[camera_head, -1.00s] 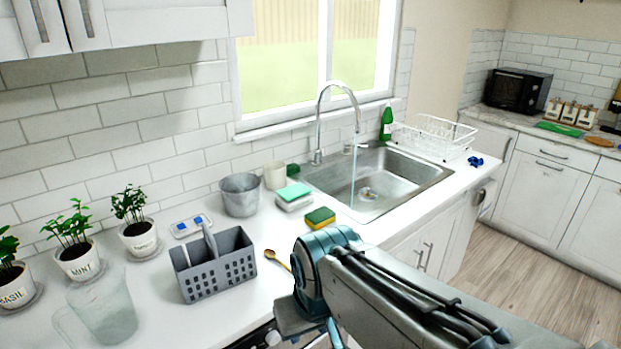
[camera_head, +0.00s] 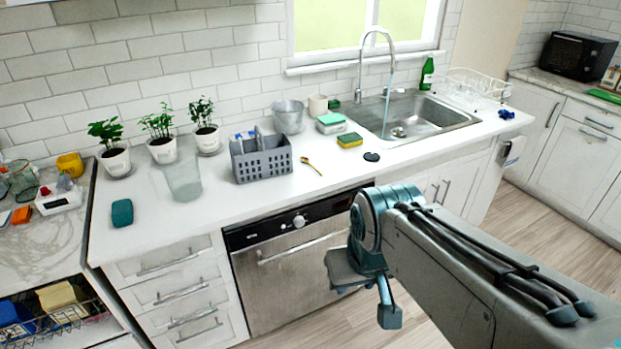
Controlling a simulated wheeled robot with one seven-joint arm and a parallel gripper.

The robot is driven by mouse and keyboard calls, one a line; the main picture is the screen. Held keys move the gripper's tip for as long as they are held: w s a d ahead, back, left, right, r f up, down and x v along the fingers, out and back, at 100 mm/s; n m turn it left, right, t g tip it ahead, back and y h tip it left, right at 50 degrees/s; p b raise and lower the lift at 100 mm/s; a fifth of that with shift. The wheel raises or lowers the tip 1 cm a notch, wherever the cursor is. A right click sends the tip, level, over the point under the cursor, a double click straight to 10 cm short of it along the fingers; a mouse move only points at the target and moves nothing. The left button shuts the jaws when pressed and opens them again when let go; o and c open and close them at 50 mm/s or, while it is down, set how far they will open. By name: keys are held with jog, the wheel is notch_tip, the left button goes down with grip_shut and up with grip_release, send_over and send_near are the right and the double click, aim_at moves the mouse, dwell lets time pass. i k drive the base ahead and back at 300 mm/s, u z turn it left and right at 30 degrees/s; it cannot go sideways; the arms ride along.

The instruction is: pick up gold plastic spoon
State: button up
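The gold plastic spoon (camera_head: 312,167) lies flat on the white counter, right of the grey utensil caddy and near the counter's front edge. Its bowl end points back left and its handle points front right. My gripper (camera_head: 368,302) hangs in front of the counter, right of the spoon and lower in the picture, apart from it. One teal finger shows clearly. The other is mostly hidden behind a grey plate, so the gap between them is unclear. I see nothing held.
The grey caddy (camera_head: 262,159) stands left of the spoon. A yellow-green sponge (camera_head: 349,140) and a dark round item (camera_head: 371,157) lie to its right, before the sink (camera_head: 428,117). The dishwasher (camera_head: 297,262) is below the counter. Counter around the spoon is clear.

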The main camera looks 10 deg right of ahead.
aim_at(304, 159)
jog(key=z, duration=0.95)
jog(key=i, duration=0.8)
jog(key=u, duration=0.6)
jog(key=i, duration=1)
jog(key=u, duration=0.9)
